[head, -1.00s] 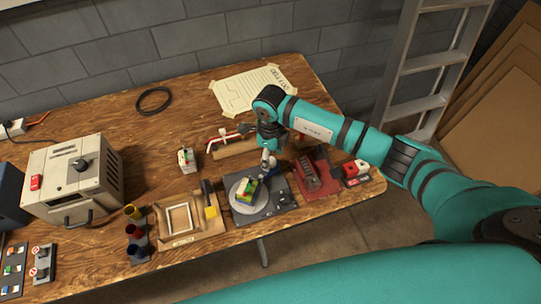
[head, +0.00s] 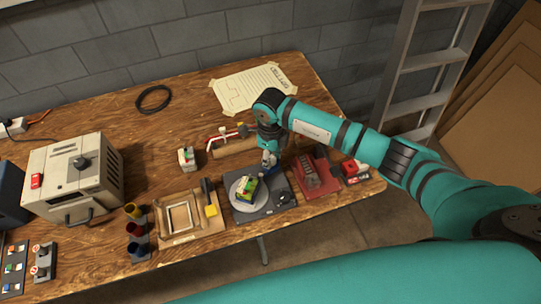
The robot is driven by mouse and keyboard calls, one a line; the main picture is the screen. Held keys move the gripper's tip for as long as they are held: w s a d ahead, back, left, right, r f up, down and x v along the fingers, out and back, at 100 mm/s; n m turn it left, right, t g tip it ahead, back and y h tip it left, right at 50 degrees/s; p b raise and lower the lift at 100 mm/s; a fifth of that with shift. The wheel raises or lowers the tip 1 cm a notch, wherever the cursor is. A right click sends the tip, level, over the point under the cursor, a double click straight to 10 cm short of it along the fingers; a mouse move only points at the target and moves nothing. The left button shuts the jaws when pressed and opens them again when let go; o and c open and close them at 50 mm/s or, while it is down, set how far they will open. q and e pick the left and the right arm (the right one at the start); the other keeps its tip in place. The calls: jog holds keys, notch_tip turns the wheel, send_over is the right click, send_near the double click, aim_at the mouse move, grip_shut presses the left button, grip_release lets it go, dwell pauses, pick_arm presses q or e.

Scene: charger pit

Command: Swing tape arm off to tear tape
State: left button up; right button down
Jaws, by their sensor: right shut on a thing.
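A dark grey board (head: 242,213) near the front edge of the table carries a round pale disc (head: 236,201). A small block (head: 248,187) with green, yellow and white parts sits on the disc. My right gripper (head: 268,160) is low over the back right of the board, just behind the disc. It is shut on a small blue part there, which looks like the tape arm (head: 271,170); the fingers largely hide it. A dark round piece (head: 283,198) is on the board's right side. I cannot make out any tape. My left gripper is out of view.
A red fixture (head: 318,184) stands right of the board, and a wooden tray with a frame (head: 183,218) stands left. A wooden block with a red-handled tool (head: 232,147) lies behind. A beige box (head: 75,175) is farther left.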

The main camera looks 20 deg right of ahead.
jog(key=m+b, duration=0.1)
jog(key=m, duration=0.4)
jog(key=shift+m, duration=0.3)
jog(key=m, duration=0.6)
jog(key=shift+w, duration=0.1)
jog(key=shift+d, duration=0.1)
dwell(0.3)
jog(key=c, duration=1)
grip_release()
jog(key=shift+r, duration=0.1)
notch_tip(320, 180, up, 12)
jog(key=shift+f, duration=0.1)
